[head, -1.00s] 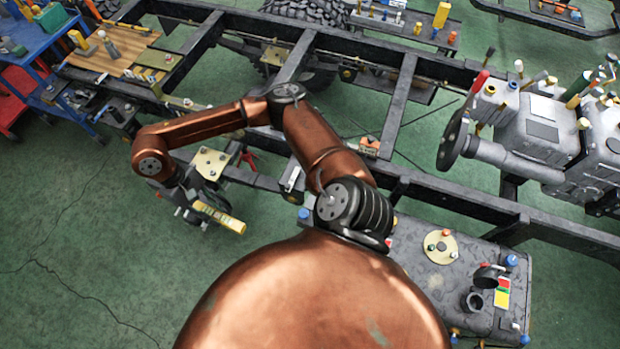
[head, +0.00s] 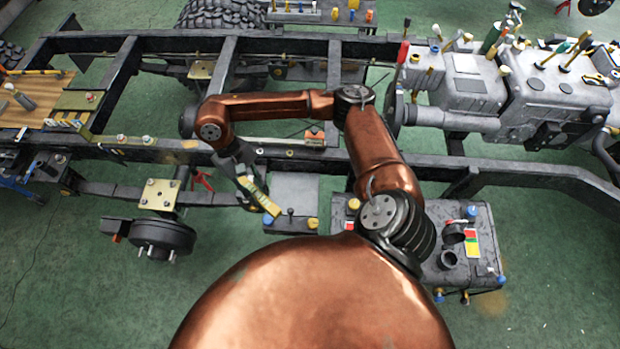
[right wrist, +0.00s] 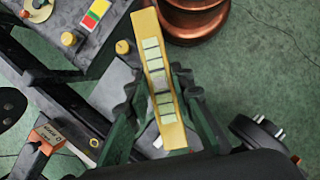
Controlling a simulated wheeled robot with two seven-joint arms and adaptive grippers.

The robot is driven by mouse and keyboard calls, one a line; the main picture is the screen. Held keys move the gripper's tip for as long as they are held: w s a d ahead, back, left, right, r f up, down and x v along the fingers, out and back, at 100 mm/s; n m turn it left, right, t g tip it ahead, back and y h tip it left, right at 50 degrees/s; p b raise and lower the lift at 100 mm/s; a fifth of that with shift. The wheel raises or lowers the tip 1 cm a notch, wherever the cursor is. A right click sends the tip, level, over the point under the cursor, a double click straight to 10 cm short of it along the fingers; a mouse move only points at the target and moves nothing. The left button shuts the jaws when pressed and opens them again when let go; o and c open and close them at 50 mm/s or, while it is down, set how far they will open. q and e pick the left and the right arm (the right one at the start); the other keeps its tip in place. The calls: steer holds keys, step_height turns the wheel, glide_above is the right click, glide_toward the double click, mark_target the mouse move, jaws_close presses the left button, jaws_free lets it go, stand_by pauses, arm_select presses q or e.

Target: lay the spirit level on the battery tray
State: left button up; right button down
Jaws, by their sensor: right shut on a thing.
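The spirit level is a yellow bar (head: 256,193) with a row of pale segments, which shows clearly in the right wrist view (right wrist: 153,60). My right gripper (head: 242,172) is shut on it around the middle, with a finger on each side in the right wrist view (right wrist: 160,97). The battery tray looks to be the flat grey plate (head: 295,190) beside the chassis rail, partly behind the level in the head view. It also shows in the right wrist view (right wrist: 110,88), partly hidden by the level and a finger. I cannot tell any contact between level and tray. My left gripper is not in view.
A grey tank (head: 480,268) with caps and a coloured label stands to the right of the plate. Yellow and blue caps sit at the plate's near edge. The dark chassis rail (head: 330,160) runs behind. A wheel hub (head: 155,237) stands at left.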

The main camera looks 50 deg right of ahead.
mark_target(264, 197)
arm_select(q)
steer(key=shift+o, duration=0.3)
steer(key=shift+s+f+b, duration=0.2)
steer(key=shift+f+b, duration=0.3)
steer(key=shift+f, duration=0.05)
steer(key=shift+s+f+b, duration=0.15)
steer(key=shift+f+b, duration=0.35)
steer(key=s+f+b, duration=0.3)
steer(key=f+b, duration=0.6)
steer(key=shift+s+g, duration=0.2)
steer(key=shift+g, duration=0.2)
arm_select(e)
steer(key=shift+w+d+f+m+t+y, duration=0.45)
steer(key=shift+d+f+m+t, duration=0.9)
steer(key=shift+d+f+m, duration=2.35)
steer(key=shift+w+d+f+m+t+y, duration=0.45)
steer(key=shift+d+f+m+t, duration=1.2)
steer(key=shift+f+m, duration=3.75)
steer(key=shift+w+d+f+m+t+y, duration=0.4)
steer(key=shift+d+f+m+t, duration=0.6)
steer(key=shift+d+f+m, duration=2.85)
arm_select(q)
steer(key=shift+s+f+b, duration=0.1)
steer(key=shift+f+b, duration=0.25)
steer(key=shift+b, duration=0.1)
arm_select(e)
steer(key=shift+s+a+f+m, duration=0.15)
steer(key=shift+a+f+m, duration=0.5)
steer(key=shift+m, duration=0.5)
